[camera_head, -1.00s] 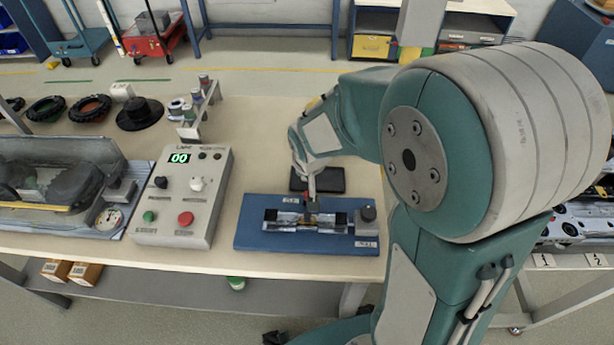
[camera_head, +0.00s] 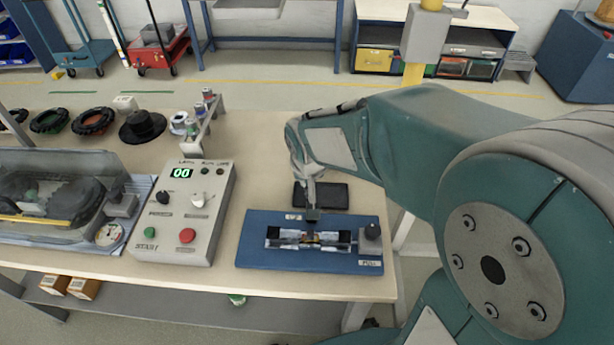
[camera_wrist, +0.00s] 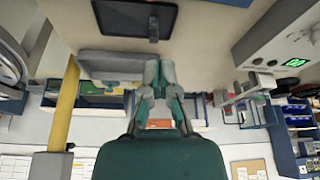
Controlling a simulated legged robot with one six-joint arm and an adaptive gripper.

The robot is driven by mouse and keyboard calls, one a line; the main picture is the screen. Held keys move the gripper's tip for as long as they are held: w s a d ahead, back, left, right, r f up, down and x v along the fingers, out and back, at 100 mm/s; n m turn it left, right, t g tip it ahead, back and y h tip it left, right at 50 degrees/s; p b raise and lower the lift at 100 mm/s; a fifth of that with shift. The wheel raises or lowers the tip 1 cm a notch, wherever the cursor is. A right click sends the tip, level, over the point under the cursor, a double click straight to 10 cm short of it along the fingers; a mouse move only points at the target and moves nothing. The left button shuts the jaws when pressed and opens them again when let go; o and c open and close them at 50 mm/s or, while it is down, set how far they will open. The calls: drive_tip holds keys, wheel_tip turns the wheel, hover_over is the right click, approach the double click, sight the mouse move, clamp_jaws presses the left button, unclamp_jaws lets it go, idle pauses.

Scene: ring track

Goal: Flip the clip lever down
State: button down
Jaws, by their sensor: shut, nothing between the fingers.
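A blue fixture plate (camera_head: 262,258) lies on the bench, with a shiny long recess and a metal rod along it. My gripper (camera_head: 311,207) points down just above and behind the clip. A small dark block shows at its fingertips; I cannot tell whether this is the clip lever or part of my gripper. The lever's position is unclear, and so is any contact. In the wrist view my gripper's fingers (camera_wrist: 160,72) are together with nothing between them; the clip does not show there.
A black tray (camera_head: 333,196) lies behind the plate; it also shows in the wrist view (camera_wrist: 120,20). A grey control box (camera_head: 185,215) with a display, knobs and buttons stands at the left.

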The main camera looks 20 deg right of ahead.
drive_tip(key=s+r, duration=0.1)
drive_tip(key=s, duration=0.1)
drive_tip(key=s+a+r, duration=0.1)
drive_tip(key=s, duration=0.1)
drive_tip(key=shift+r, duration=0.35)
drive_tip(key=shift+w, duration=0.1)
drive_tip(key=s+d+r, duration=0.2)
drive_tip(key=s+r, duration=0.2)
drive_tip(key=s, duration=0.2)
drive_tip(key=s+d+r+n+t, duration=0.1)
drive_tip(key=s+d+r, duration=0.1)
drive_tip(key=s+r, duration=0.2)
drive_tip(key=s, duration=0.3)
drive_tip(key=shift+y, duration=0.3)
idle(0.3)
